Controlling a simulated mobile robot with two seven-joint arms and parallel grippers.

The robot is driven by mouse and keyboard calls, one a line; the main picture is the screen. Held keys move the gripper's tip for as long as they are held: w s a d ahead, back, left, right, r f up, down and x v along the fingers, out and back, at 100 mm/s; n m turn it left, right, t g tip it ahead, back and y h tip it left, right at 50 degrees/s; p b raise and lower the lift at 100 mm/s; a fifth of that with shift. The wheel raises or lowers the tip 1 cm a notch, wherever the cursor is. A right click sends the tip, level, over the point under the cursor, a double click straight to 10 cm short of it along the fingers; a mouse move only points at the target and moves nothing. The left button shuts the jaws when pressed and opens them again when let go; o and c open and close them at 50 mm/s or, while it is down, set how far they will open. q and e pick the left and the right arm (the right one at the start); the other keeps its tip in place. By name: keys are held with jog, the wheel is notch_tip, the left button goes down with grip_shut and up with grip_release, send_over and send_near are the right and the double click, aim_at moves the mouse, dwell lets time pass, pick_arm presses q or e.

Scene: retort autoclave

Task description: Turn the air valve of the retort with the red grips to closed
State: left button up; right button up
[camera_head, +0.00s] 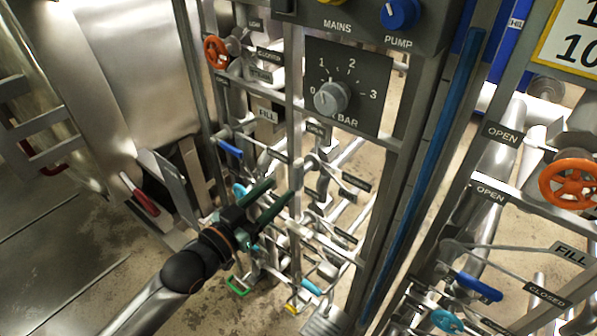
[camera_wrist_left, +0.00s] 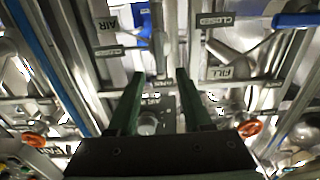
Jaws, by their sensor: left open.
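My left gripper (camera_head: 282,188) is open and empty. Its two dark green fingers reach up and right in front of the valve frame (camera_head: 296,120). The retort (camera_head: 130,70) at the left has a red grip (camera_head: 146,202). In the left wrist view an AIR label (camera_wrist_left: 108,23) stands at the upper left, beside a blue part (camera_wrist_left: 142,25). The open fingers (camera_wrist_left: 158,75) straddle an upright bar there, with no handle visible between them. I cannot tell which lever in the head view is the air valve. My right gripper does not show.
A blue lever (camera_head: 229,148) sits below a FILL label (camera_head: 268,113). An orange handwheel (camera_head: 216,52) is above it. The gauge panel with its grey knob (camera_head: 331,98) overhangs the frame. A blue upright (camera_head: 425,165) separates a second valve frame at right. Pipes crowd the space around the gripper.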

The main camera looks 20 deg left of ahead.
aim_at(295, 176)
pick_arm(q)
jog(key=x, duration=0.8)
jog(key=shift+s, duration=0.1)
grip_shut()
dwell(0.4)
